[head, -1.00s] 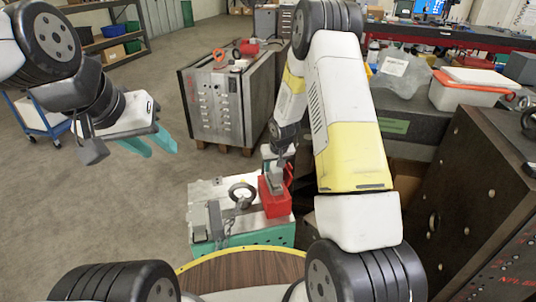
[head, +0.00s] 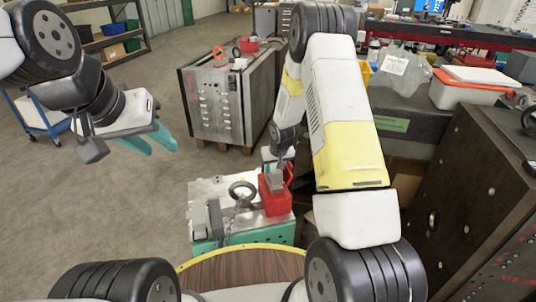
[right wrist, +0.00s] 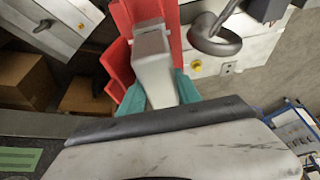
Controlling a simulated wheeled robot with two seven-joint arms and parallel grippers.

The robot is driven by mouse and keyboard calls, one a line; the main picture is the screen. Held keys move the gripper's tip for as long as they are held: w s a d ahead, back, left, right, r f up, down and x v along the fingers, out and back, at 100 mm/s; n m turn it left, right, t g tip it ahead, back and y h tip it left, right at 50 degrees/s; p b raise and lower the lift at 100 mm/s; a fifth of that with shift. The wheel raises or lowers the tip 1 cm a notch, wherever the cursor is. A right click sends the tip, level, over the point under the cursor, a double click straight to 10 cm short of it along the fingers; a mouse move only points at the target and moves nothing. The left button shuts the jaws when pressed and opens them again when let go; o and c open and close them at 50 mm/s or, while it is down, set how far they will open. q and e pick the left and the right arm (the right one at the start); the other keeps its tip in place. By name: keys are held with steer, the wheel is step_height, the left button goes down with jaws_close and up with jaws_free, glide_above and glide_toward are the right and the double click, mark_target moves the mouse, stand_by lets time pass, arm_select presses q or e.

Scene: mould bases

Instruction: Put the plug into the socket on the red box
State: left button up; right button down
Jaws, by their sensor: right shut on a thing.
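The red box (head: 277,205) stands on the right part of the light metal mould base in the head view; its red walls also show in the right wrist view (right wrist: 117,50). My right gripper (right wrist: 160,92) has its teal fingers shut on the light grey plug (right wrist: 153,65). In the head view the plug (head: 275,181) is at the top of the red box, inside its outline. The socket is hidden, and I cannot tell how deep the plug sits. My left gripper (head: 150,143) is open and empty, in the air at the left, far from the box.
The mould base (head: 240,237) has teal sides and carries a dark lifting ring (head: 242,190) left of the box. A metal cabinet (head: 228,100) stands behind.

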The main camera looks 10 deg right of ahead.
steer(key=shift+f, duration=0.7)
stand_by(0.7)
steer(key=c, duration=0.8)
jaws_free()
steer(key=shift+o, duration=0.2)
steer(key=shift+d, duration=0.1)
